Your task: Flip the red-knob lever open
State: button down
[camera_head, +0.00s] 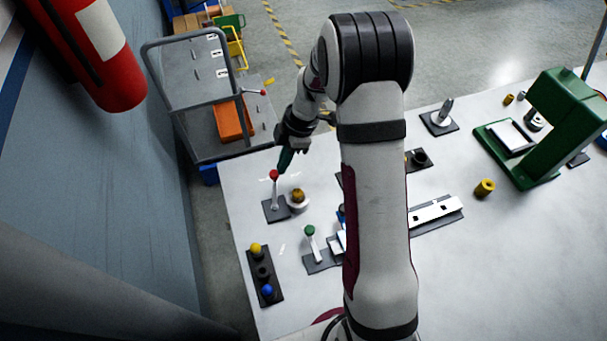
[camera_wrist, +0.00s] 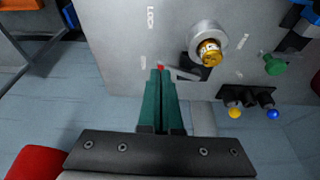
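The lever's red knob (camera_head: 273,175) tops a pale stem that rises from a dark base plate (camera_head: 270,213) near the table's left edge. My gripper (camera_head: 285,162) reaches down close above and to the right of the knob. In the wrist view, my gripper's green fingers (camera_wrist: 162,73) lie side by side with only a thin dark line between them, and nothing shows held. The red knob (camera_wrist: 160,67) peeks out just beyond the fingertips, with the stem (camera_wrist: 182,74) running right; I cannot tell whether they touch. The base is partly hidden there.
A round metal part with a brass top (camera_head: 297,197) stands close to the right of the lever. A green-knob lever (camera_head: 310,231) and a strip with yellow and blue balls (camera_head: 264,276) stand nearer. A green press (camera_head: 550,125) stands far right. A grey cart (camera_head: 220,110) is beyond the table.

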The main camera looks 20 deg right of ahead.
jog(key=shift+w+a+n, duration=0.25)
jog(key=shift+a+n, duration=0.1)
jog(key=shift+n, duration=0.25)
jog(key=shift+w+a+g, duration=0.15)
jog(key=shift+a+g, duration=0.15)
jog(key=shift+a, duration=0.15)
jog(key=d+r, duration=0.7)
jog(key=r, duration=0.3)
jog(key=shift+w, duration=0.45)
